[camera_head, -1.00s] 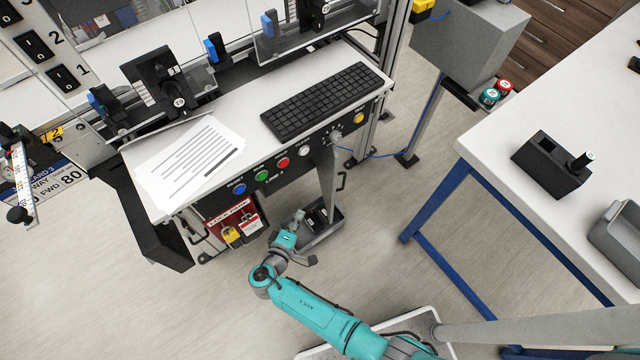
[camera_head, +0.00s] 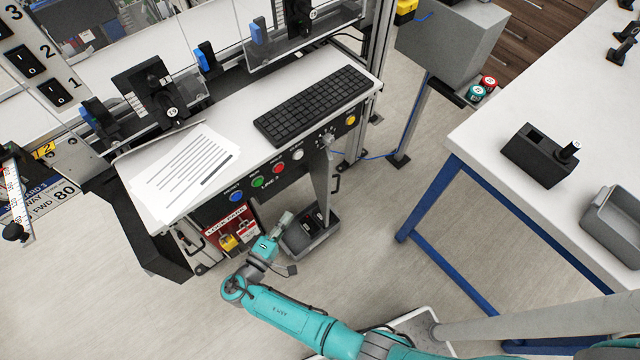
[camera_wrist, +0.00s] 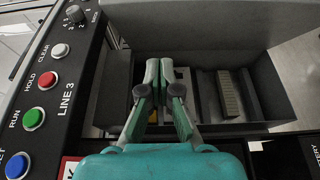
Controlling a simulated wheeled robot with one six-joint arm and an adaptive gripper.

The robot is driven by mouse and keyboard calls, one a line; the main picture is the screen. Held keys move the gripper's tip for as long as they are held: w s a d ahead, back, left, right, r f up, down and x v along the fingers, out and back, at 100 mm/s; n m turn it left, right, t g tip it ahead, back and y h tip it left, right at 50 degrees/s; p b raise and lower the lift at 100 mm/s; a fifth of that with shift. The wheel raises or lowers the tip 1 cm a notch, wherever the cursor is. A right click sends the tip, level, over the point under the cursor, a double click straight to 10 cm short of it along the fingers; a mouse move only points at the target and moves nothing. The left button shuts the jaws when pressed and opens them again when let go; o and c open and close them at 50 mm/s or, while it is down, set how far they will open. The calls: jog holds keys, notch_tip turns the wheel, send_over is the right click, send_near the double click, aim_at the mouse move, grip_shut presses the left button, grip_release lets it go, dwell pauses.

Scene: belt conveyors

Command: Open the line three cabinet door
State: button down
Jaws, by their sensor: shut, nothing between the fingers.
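The line three console (camera_head: 265,190) carries a row of coloured buttons; its LINE 3 label also shows in the wrist view (camera_wrist: 66,98). Below its right end, a grey door panel (camera_head: 321,180) stands out from the console front, with a dark handle (camera_head: 337,185) on its right side. An open dark compartment (camera_head: 297,240) with small parts inside lies beside the panel; it also shows in the wrist view (camera_wrist: 270,85). My gripper (camera_wrist: 160,72) is shut and empty, its fingertips over this compartment. In the head view my gripper (camera_head: 286,217) is left of the door panel. Contact cannot be told.
A lockout board (camera_head: 232,228) with padlocks hangs left of my gripper. A keyboard (camera_head: 312,105) and papers (camera_head: 186,170) lie on the console top. A white table (camera_head: 480,130) with blue legs stands at right. Floor between table and console is clear.

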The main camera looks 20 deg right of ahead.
aim_at(328, 180)
jog(key=x, duration=0.4)
jog(key=s+d+x, duration=0.1)
jog(key=x, duration=0.9)
jog(key=shift+s+d, duration=0.2)
jog(key=shift+s, duration=0.1)
jog(key=shift+d, duration=0.55)
jog(key=shift+s+d, duration=0.1)
jog(key=shift+s+d, duration=0.15)
jog(key=shift+d, duration=0.4)
jog(key=w+d+n+t+y, duration=0.1)
jog(key=d+n+t+y, duration=0.1)
jog(key=d, duration=1.4)
jog(key=shift+w+n+t+y, duration=0.3)
jog(key=shift+t+y, duration=0.1)
jog(key=shift+y, duration=0.1)
